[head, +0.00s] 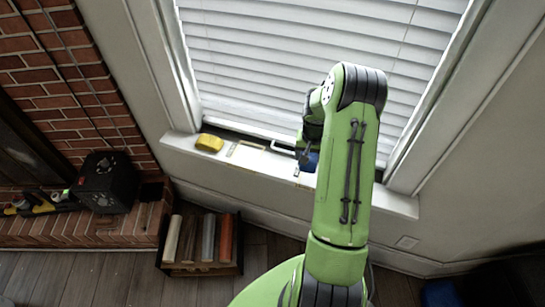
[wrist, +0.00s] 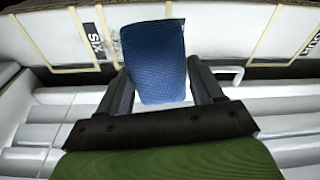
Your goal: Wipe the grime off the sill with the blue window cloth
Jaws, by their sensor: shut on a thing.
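The white window sill (head: 262,164) runs below the blinds in the head view. My gripper (head: 307,153) is over the middle of the sill, partly hidden by my arm. It is shut on the blue window cloth (wrist: 153,58), which stands up between the two fingers in the wrist view. A little blue of the cloth (head: 312,165) shows beside my arm in the head view. I cannot tell whether the cloth touches the sill. Tan outlines and dark lettering (wrist: 95,44) mark the sill in the wrist view. No grime can be made out clearly.
A yellow block like a sponge (head: 209,143) sits at the sill's left end. White blinds (head: 290,60) hang close behind the sill. A white handle (wrist: 232,74) sticks out near the right finger. Below are a black box (head: 105,182) and a crate (head: 200,268) of several rolls.

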